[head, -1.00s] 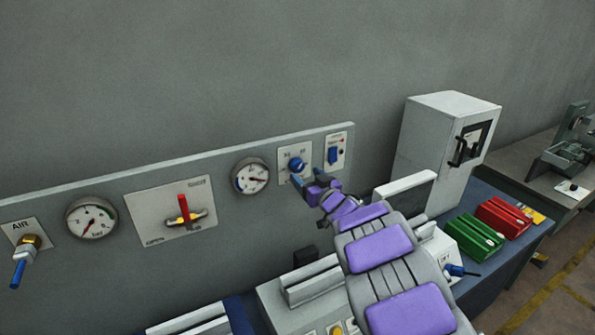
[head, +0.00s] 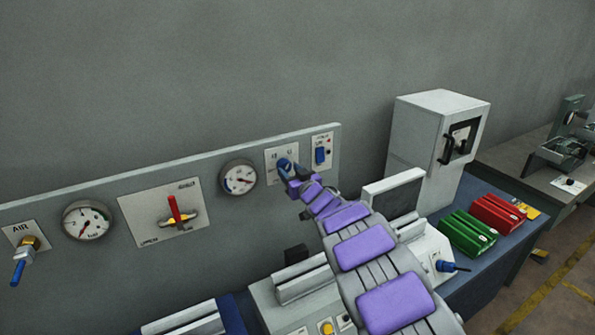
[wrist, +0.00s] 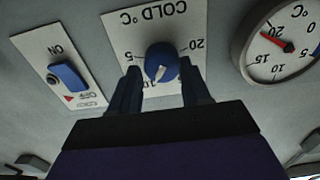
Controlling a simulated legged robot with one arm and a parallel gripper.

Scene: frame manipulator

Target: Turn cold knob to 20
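The blue cold knob (wrist: 162,62) sits on a white plate marked COLD °C, which appears upside down in the wrist view. Marks 5, 10 and 20 show around it, and the knob's white pointer is near the 10 mark. My gripper (wrist: 157,85) has its two dark fingers apart, one on each side of the knob. I cannot tell whether they touch it. In the head view my gripper (head: 291,171) is at the knob (head: 284,164) and partly covers it.
The round cold gauge (wrist: 280,45) has a red needle near 20. A blue ON/OFF switch (wrist: 70,76) is beside the knob plate. A white cabinet (head: 435,135), a green box (head: 467,233) and a red box (head: 497,214) stand on the bench to the right.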

